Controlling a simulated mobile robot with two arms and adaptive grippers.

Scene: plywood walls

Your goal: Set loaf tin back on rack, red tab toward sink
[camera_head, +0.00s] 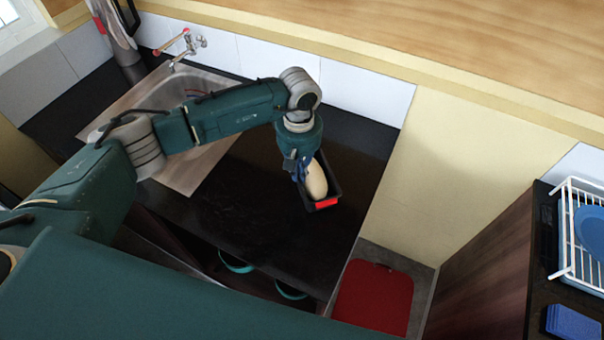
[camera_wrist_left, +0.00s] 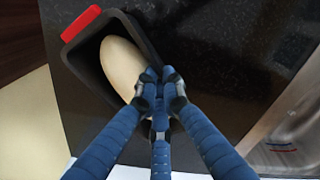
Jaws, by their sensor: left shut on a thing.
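The loaf tin (camera_head: 335,187) is black, with a pale loaf (camera_head: 316,180) in it and a red tab (camera_head: 326,203) on its near end, away from the sink (camera_head: 185,105). My left gripper (camera_head: 297,172) is shut on the tin's long wall on the sink side. In the left wrist view my fingers (camera_wrist_left: 160,90) straddle the tin's rim (camera_wrist_left: 133,35) beside the loaf (camera_wrist_left: 121,66), with the red tab (camera_wrist_left: 81,23) at upper left. I cannot tell whether the tin touches the counter. A white wire rack (camera_head: 566,232) stands at the right. My right gripper is out of view.
The black counter (camera_head: 255,205) is clear around the tin. A tap (camera_head: 185,45) stands behind the sink. A blue plate (camera_head: 592,228) is in the rack, with a blue stack (camera_head: 572,323) in front.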

